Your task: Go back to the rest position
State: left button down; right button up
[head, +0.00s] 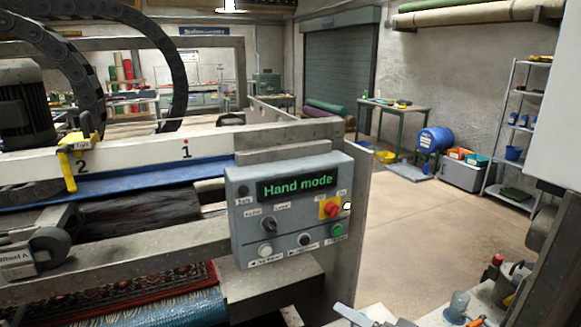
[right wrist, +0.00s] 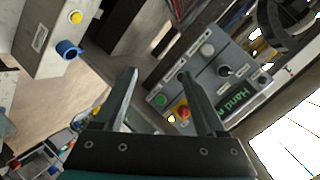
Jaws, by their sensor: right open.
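My right gripper (right wrist: 157,74) shows in the right wrist view with its two dark fingers spread apart and nothing between them. Beyond the fingers is the grey control box (right wrist: 215,85), seen tilted. In the head view the control box (head: 290,215) is fixed to the machine's frame. Its green display (head: 297,187) reads "Hand mode". It carries a dark selector knob (head: 268,224), a red switch on a yellow plate (head: 330,208), and white, black and green buttons along its lower part. My left gripper is in neither view.
The machine's steel frame (head: 350,190) fills the left and middle, with a yellow clamp (head: 69,170) on its rail and a patterned rug (head: 120,298) below. A cluttered surface (head: 430,318) and a pale panel (head: 555,130) stand close at right. Open floor (head: 410,230) lies beyond.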

jog(key=s+d+f+n+g+h, duration=0.1)
jog(key=s+f+n+g+h, duration=0.4)
jog(key=s, duration=0.7)
jog(key=s+d+f+n+g+h, duration=0.1)
jog(key=s+d+f+n+g, duration=0.15)
jog(key=s+f, duration=0.6)
jog(key=s+f+g+b, duration=0.1)
jog(key=s+f+b, duration=0.25)
jog(key=f, duration=1.05)
jog(key=s+f+g+b, duration=0.15)
jog(key=f+b, duration=0.25)
jog(key=f, duration=1)
jog(key=s+d+f+b, duration=0.2)
jog(key=s+f+b, duration=0.4)
jog(key=s+f, duration=0.9)
notch_tip(320, 180, down, 4)
jog(key=shift+n+g+h, duration=0.3)
jog(key=shift+n+g, duration=0.05)
jog(key=shift+g, duration=0.05)
